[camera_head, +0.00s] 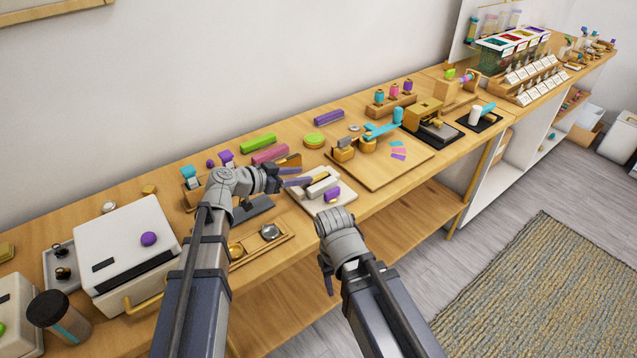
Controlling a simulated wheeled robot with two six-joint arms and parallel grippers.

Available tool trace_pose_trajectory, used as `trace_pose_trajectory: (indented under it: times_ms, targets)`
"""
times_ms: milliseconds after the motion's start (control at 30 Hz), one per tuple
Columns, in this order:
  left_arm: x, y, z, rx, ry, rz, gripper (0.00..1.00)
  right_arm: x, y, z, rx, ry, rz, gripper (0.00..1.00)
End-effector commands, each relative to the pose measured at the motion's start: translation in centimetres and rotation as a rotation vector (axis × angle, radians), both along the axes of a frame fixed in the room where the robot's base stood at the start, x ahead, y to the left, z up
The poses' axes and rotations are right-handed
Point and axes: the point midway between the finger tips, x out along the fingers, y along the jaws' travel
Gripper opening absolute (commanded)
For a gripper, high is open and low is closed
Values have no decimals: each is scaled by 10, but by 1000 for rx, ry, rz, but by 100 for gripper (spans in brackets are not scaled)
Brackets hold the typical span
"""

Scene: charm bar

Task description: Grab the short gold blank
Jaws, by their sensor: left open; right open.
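I cannot tell for certain which thing is the short gold blank. A small gold block (150,189) lies on the tabletop near the wall, left of my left gripper. A round gold piece (236,250) lies in a shallow wooden tray (283,238) at the front edge, beside a silver disc (269,231), partly behind my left arm. My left gripper (276,178) is open above the bench, beside a white device (318,197); its fingertips are hard to make out. My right gripper (326,276) is open, pointing down in front of the bench edge, clear of the tabletop.
A white press (125,250) with a purple knob stands at left, near a dark-lidded cup (58,315). Green (258,143) and pink (270,155) bars lie behind my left gripper. A wooden board (385,170) with gold and teal tools is to the right. Open floor lies in front.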

Motion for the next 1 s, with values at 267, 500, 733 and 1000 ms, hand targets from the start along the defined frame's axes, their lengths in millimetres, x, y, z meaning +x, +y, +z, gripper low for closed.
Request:
trace_pose_trajectory:
  times_ms: [267,500,733,1000]
  targets:
    - [16,-31,-20,1,0,-2,48,0,0,-20,0,0,0,54]
    - [20,-38,-21,0,0,0,48,0,0,-21,0,0,0,54]
    - [20,-38,-21,0,0,0,30,0,0,-21,0,0,0,54]
    - [20,-37,-21,0,0,1,0,0,0,-21,0,0,0,54]
